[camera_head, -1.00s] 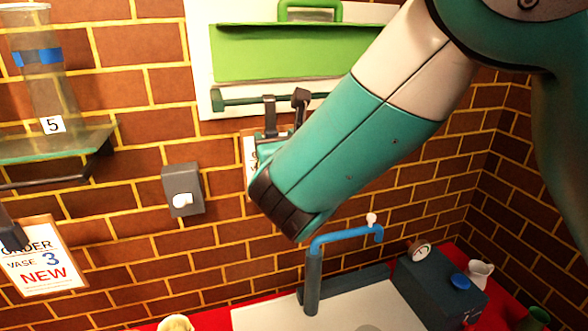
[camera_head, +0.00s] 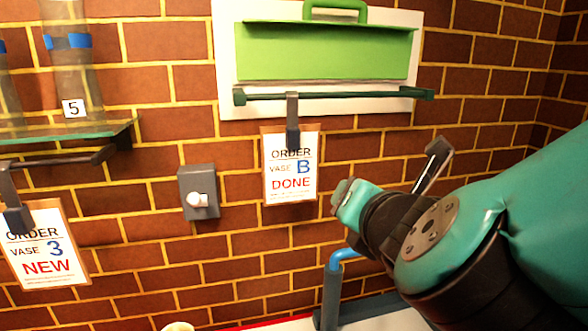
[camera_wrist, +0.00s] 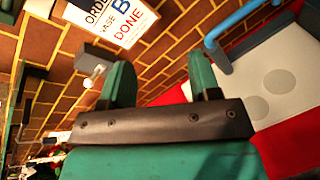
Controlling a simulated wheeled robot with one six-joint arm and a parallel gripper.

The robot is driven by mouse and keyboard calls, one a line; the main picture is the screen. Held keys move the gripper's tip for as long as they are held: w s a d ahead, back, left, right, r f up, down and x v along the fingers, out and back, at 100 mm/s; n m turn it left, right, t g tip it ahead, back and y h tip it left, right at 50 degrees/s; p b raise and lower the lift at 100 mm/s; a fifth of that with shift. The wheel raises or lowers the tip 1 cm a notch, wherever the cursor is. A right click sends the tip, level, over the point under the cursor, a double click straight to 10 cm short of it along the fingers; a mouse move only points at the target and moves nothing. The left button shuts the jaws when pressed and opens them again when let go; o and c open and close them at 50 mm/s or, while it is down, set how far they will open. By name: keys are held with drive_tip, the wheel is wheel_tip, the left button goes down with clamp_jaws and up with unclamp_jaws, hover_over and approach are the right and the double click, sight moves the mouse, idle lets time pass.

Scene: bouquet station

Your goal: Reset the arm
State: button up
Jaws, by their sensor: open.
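My gripper (camera_head: 392,172) is open and empty at the right of the head view, below the green hatch and in front of the brick wall. In the wrist view its two teal fingers (camera_wrist: 160,82) stand apart with nothing between them. To its left, apart from it, the order card "VASE B DONE" (camera_head: 290,178) hangs by a dark clip from the green rail (camera_head: 350,94). The card also shows at the top of the wrist view (camera_wrist: 112,18), cut off by the frame edge.
A grey wall box with a white knob (camera_head: 200,198) sits between the cards. A blue tap (camera_head: 334,285) stands below my gripper.

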drive_tip(key=s+d+f+m+g+b, duration=0.2)
drive_tip(key=s+d+f+m+g, duration=0.3)
drive_tip(key=f+m+g, duration=0.65)
drive_tip(key=s+a+r+m+g+y, duration=0.1)
drive_tip(key=s+r+m+g+y, duration=0.1)
drive_tip(key=s+m, duration=1)
drive_tip(key=shift+r+g+y+b, duration=0.35)
drive_tip(key=shift+g+y+b, duration=0.1)
drive_tip(key=shift+y, duration=0.25)
